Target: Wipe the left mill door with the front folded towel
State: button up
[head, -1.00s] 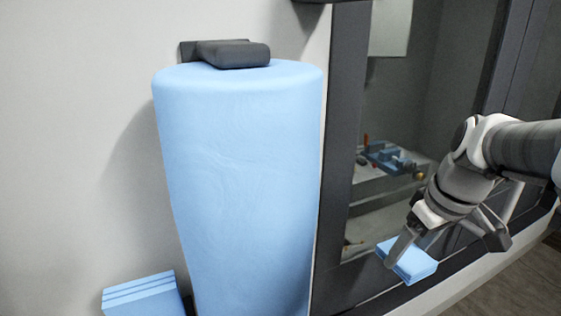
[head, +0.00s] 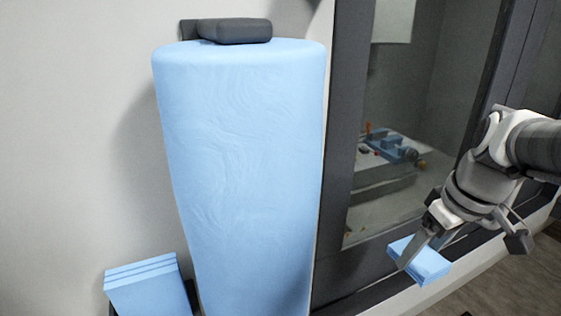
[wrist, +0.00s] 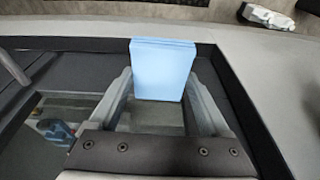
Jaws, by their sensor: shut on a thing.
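My gripper (head: 425,249) is shut on a blue folded towel (head: 424,267), which shows between the two fingers in the wrist view (wrist: 161,68). The mill door is a dark-framed glass panel (head: 400,200) behind and left of the gripper in the head view. In the wrist view its glass (wrist: 60,125) and dark frame lie below the towel. The towel is close to the door's lower frame; I cannot tell whether it touches. Another stack of folded blue towels (head: 150,285) sits at the lower left of the head view.
A large blue roll (head: 240,170) hangs on the pale wall under a dark bracket (head: 235,31), left of the door. Blue vise-like equipment (head: 392,147) shows behind the glass. A white object (wrist: 267,17) lies at the top right of the wrist view.

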jog(key=shift+r, duration=0.55)
jog(key=w+a, duration=0.2)
jog(key=w, duration=0.4)
jog(key=shift+w+a, duration=0.15)
jog(key=shift+w+a+f+p, duration=0.1)
jog(key=shift+w+a+p, duration=0.1)
jog(key=shift+w, duration=0.3)
jog(key=shift+w+a+p, duration=0.15)
jog(key=shift+w, duration=0.35)
dwell(0.5)
jog(key=d, duration=0.1)
jog(key=w+d, duration=0.1)
jog(key=d, duration=0.1)
jog(key=shift+w+d, duration=0.25)
jog(key=shift+d, duration=0.1)
jog(key=shift+a, duration=0.1)
jog(key=a, duration=0.2)
jog(key=s+a, duration=0.1)
jog(key=shift+s+a+b, duration=0.15)
jog(key=shift+a+b, duration=0.15)
jog(key=shift+a, duration=0.05)
